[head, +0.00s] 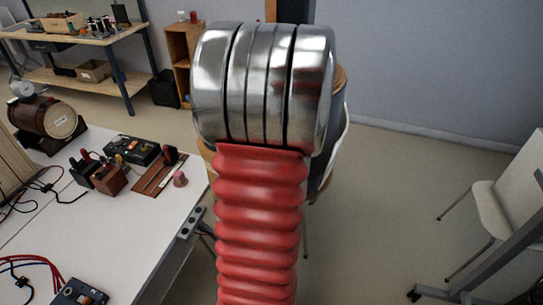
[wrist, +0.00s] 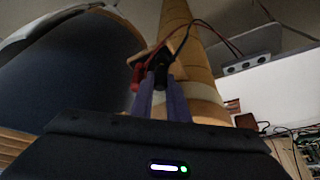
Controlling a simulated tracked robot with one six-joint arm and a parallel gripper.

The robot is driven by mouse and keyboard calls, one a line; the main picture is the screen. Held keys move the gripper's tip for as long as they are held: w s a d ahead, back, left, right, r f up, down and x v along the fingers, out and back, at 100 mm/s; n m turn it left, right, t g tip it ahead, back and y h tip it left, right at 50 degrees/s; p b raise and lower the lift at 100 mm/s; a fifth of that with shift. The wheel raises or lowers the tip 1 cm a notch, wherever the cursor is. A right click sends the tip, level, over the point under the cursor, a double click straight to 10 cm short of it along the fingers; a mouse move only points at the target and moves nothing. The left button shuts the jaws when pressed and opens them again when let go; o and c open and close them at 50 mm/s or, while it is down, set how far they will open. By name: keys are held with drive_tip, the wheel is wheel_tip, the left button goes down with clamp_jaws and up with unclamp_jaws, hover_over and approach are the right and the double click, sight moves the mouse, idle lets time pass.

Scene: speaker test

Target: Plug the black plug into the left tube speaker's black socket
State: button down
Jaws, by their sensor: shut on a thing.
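In the wrist view, the two purple fingers of my gripper (wrist: 161,88) are shut on the black plug (wrist: 161,76). The plug is at a small wooden terminal plate (wrist: 148,58) on a tan tube, which looks like the tube speaker (wrist: 176,30). A red plug (wrist: 136,76) sits just left of the black one on the plate. Red and black wires loop from there to the upper right. The black socket is hidden, so I cannot tell whether the plug is in it. In the head view my arm hides the gripper and plug.
A white table (head: 130,225) at left holds small boxes, wires and a brown barrel (head: 45,118). A socket strip (head: 190,222) is on its edge. A large dark blue surface (wrist: 75,75) is close on the left in the wrist view. A white chair (head: 505,180) stands at right.

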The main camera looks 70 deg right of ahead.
drive_tip(key=shift+f, duration=0.7)
idle(0.3)
drive_tip(key=c, duration=1.6)
unclamp_jaws()
drive_tip(key=shift+c, duration=0.2)
drive_tip(key=shift+r, duration=0.2)
drive_tip(key=shift+r, duration=3.65)
